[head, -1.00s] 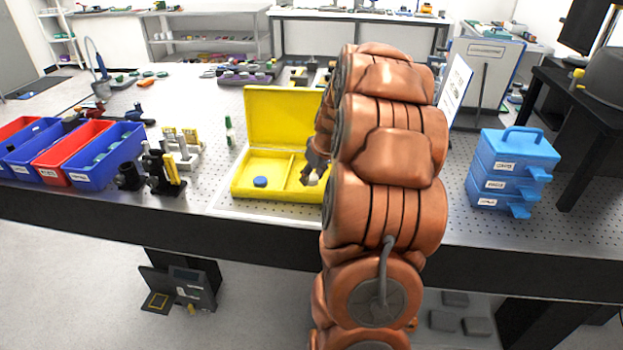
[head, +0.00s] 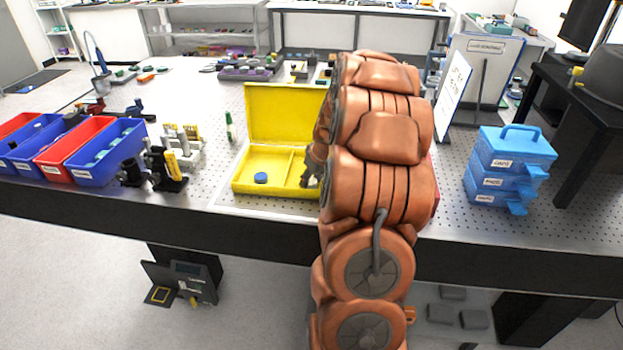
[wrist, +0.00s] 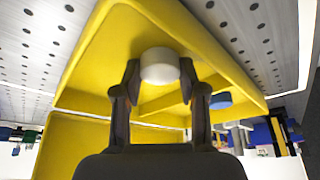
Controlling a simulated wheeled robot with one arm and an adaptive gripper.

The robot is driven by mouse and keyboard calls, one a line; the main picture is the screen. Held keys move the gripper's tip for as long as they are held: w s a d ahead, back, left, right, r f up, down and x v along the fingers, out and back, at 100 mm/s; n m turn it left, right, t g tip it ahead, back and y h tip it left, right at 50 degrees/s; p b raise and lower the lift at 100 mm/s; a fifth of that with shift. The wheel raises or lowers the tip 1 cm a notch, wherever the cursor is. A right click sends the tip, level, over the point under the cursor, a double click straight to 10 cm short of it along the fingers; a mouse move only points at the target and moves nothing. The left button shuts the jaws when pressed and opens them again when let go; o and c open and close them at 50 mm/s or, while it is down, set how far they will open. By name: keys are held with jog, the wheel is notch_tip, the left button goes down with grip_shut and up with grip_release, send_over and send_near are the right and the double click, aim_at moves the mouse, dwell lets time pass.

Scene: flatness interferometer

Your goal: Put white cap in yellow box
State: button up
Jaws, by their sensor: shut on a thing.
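The white cap (wrist: 160,65) is between the fingertips of my gripper (wrist: 160,78) in the wrist view, and the fingers are shut on it. The yellow box (head: 285,113) stands open on the table with its lid up at the back; its inside also fills much of the wrist view (wrist: 110,45). My gripper (head: 311,168) is at the right part of the box in the head view, mostly behind my arm. The cap is hidden there. I cannot tell whether it touches the box floor.
A blue cap (head: 261,178) lies in the box's left compartment and shows in the wrist view (wrist: 220,101). Blue and red bins (head: 100,160) stand at left, with black optical mounts (head: 165,168) beside them. Blue stacked drawers (head: 510,165) stand at right.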

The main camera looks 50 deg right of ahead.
jog(key=o, duration=0.7)
jog(key=shift+r+p, duration=0.2)
jog(key=shift+p, duration=0.15)
jog(key=b+v, duration=0.4)
jog(key=v, duration=0.8)
jog(key=s+a+f+n+g+y, duration=0.1)
jog(key=s+a, duration=0.2)
jog(key=a, duration=0.9)
jog(key=s+a+f+g+y, duration=0.1)
jog(key=s+a+g, duration=0.15)
jog(key=a, duration=1.05)
jog(key=s+a+f+g, duration=0.1)
jog(key=s+a, duration=0.2)
jog(key=s, duration=0.3)
jog(key=s+a+f+h, duration=0.1)
jog(key=s+a, duration=0.3)
jog(key=s, duration=0.2)
jog(key=s+a+f+g, duration=0.1)
jog(key=s+a, duration=0.3)
jog(key=s, duration=0.3)
jog(key=shift+s+a+f+n+g, duration=0.1)
jog(key=shift+a+f+n+g, duration=0.1)
jog(key=shift+f+n+g, duration=0.15)
